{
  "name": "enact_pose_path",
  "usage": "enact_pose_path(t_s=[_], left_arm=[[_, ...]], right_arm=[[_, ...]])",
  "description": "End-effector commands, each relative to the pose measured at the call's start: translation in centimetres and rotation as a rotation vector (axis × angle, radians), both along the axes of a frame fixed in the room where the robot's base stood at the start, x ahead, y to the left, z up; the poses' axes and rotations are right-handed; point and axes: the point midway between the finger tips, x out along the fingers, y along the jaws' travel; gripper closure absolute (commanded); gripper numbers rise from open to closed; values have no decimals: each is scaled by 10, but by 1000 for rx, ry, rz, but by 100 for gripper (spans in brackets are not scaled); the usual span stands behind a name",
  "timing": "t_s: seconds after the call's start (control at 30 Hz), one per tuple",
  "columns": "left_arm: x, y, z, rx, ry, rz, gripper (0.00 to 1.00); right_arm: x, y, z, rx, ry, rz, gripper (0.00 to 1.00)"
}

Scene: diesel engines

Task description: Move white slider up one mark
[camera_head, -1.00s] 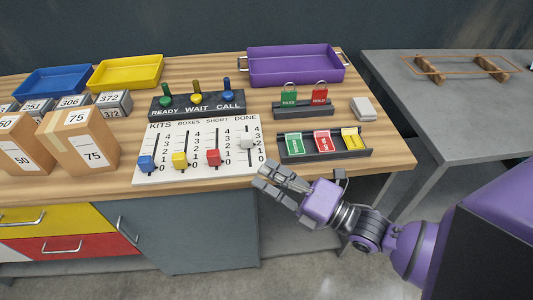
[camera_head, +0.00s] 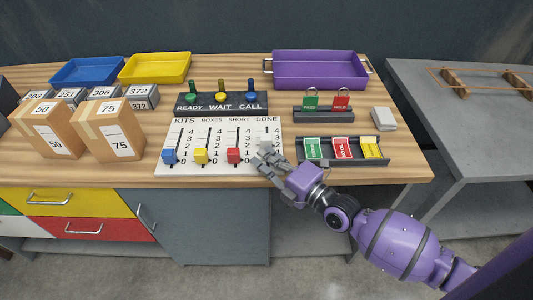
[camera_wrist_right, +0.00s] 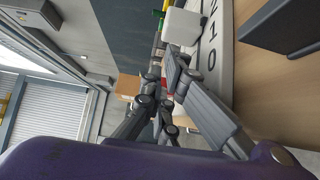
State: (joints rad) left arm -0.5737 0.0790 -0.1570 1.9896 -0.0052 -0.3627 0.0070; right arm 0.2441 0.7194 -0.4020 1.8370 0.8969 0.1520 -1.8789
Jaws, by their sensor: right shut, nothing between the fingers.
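The white slider (camera_head: 265,147) is in the DONE column, the rightmost of the white slider board (camera_head: 219,166). It sits around the middle of its scale; my fingers partly cover it and the marks beside it, so its exact mark is unclear. My right gripper (camera_head: 266,161) is shut and empty, its fingertips just below the slider on the near side. In the right wrist view the slider is a white block (camera_wrist_right: 182,26) just beyond the fingertips (camera_wrist_right: 172,72); whether they touch cannot be told. My left gripper is not in view.
Blue (camera_head: 169,156), yellow (camera_head: 201,155) and red (camera_head: 234,155) sliders stand low in their columns. Behind is the READY/WAIT/CALL button panel (camera_head: 220,109). To the right is a dark rack (camera_head: 342,161) with coloured cards. Boxes stand at left.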

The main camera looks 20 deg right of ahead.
Motion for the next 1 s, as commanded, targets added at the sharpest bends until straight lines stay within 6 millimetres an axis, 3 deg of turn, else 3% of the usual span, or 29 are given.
enact_pose_path(t_s=[1.0], left_arm=[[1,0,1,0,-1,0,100]], right_arm=[[24,-8,0,-1,0,-1,100]])
